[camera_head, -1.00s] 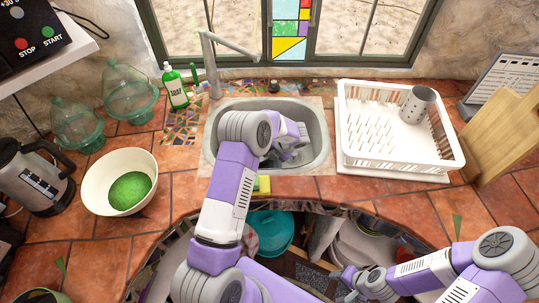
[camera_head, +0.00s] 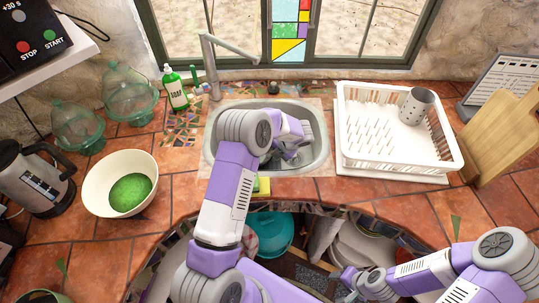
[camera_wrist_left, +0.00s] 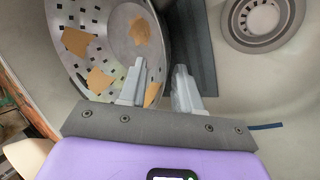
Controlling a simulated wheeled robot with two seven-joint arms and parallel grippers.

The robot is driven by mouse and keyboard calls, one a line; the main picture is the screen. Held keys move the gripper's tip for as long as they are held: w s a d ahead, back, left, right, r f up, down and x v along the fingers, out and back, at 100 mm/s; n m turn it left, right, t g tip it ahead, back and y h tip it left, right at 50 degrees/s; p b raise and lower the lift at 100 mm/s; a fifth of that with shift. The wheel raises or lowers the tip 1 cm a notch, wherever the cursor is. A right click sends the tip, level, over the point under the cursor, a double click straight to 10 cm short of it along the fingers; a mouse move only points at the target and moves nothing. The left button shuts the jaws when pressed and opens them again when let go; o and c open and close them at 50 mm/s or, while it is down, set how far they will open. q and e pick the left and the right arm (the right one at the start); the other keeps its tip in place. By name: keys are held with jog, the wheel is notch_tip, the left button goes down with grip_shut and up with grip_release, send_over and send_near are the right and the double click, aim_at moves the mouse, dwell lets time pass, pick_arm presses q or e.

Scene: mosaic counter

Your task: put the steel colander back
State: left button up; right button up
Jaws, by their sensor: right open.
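The steel colander (camera_wrist_left: 115,40) shows in the left wrist view, tilted in the sink, with square holes and several orange-brown patches inside. My left gripper (camera_wrist_left: 160,66) is open at its near rim. One finger is over the inside of the bowl and the other is just outside the rim. I cannot tell whether they touch it. In the head view my left gripper (camera_head: 290,150) reaches down into the sink (camera_head: 326,150), and my arm hides most of the colander there. My right gripper (camera_head: 345,275) is open and empty at the counter's front edge.
A white dish rack (camera_head: 365,160) holding a grey cup (camera_head: 416,106) stands right of the sink. A faucet (camera_head: 208,70) and soap bottle (camera_head: 175,88) stand left. A bowl with green contents (camera_head: 95,195) is further left. The sink drain (camera_wrist_left: 262,18) is visible.

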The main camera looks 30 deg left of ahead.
pick_arm(q)
jog(key=p+v, duration=0.1)
jog(key=v, duration=0.8)
jog(key=shift+r, duration=0.15)
jog(key=shift+d, duration=0.1)
